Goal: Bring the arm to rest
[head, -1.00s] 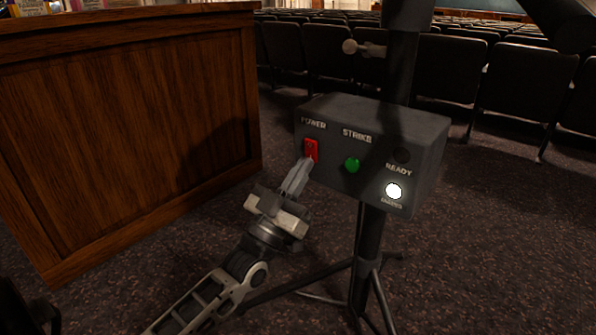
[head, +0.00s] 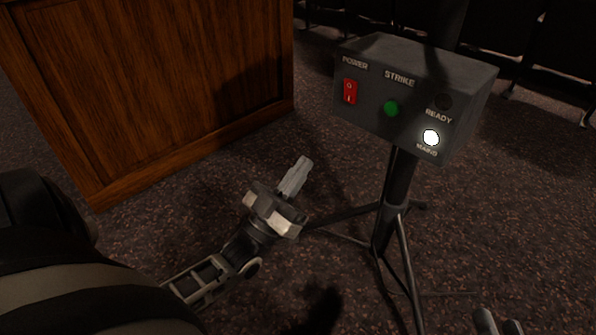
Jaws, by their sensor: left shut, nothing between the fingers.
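My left gripper (head: 303,163) is shut and empty. It is in the air over the carpet, below and left of the control box (head: 385,115), clear of it. The box has a red POWER rocker switch (head: 350,92), a green STRIKE button (head: 391,109), a dark READY lamp (head: 444,102) and a MAINS lamp (head: 431,137) that glows white. Two grey fingertips of my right gripper (head: 498,323) show at the bottom right edge, apart from each other; the rest of it is out of frame.
The box is mounted on a black tripod stand (head: 400,180) with spread legs. A wooden desk (head: 150,90) stands at the left. Rows of dark seats (head: 545,60) are at the back right. Dark carpet (head: 490,220) lies open around the stand.

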